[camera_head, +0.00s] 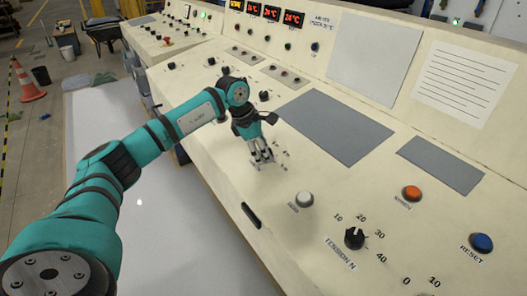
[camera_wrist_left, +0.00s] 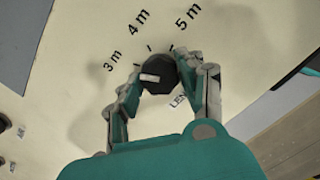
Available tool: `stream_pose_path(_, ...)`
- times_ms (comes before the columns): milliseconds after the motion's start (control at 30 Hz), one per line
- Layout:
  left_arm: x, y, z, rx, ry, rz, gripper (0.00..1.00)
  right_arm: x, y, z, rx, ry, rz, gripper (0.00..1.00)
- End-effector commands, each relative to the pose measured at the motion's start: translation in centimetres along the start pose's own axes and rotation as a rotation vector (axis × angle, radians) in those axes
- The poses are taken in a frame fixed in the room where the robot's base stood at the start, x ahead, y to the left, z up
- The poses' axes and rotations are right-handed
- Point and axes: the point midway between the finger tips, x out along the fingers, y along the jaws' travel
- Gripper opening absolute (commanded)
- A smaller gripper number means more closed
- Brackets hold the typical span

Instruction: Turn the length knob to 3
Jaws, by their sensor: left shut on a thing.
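The length knob (camera_wrist_left: 160,70) is a dark round knob with a small white mark (camera_wrist_left: 149,78) on it. I cannot tell for sure which label the knob points to. My left gripper (camera_wrist_left: 159,88) is shut on the knob, one finger on each side. In the head view the left gripper (camera_head: 262,158) points down at the panel and hides most of the knob. My right gripper is not in view.
The sloping cream panel carries a white button (camera_head: 304,199), a tension knob (camera_head: 354,238), an orange button (camera_head: 411,193) and a blue reset button (camera_head: 481,242). A grey plate (camera_head: 335,126) lies just right of the gripper. A black handle (camera_head: 250,215) is on the panel's front edge.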

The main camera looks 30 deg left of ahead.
Motion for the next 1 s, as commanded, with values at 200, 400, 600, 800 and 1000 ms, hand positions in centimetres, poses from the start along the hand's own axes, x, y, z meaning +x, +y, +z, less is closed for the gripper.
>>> stream_pose_path(200, -0.14, 0.16, 0.07, 0.065, -0.002, -0.007, 0.07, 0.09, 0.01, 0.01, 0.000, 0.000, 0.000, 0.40)
stream_pose_path(400, -0.14, 0.14, 0.07, 0.086, -0.002, -0.011, 0.07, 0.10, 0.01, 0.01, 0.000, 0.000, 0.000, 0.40)
stream_pose_path(600, -0.15, 0.15, 0.08, 0.087, -0.002, -0.011, 0.07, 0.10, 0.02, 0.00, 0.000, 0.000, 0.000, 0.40)
stream_pose_path(800, -0.16, 0.16, 0.08, 0.086, -0.002, -0.010, 0.48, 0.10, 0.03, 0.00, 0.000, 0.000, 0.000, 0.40)
stream_pose_path(1000, -0.08, 0.10, 0.05, 0.086, -0.001, -0.012, 0.62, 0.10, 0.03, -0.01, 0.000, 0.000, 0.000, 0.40)
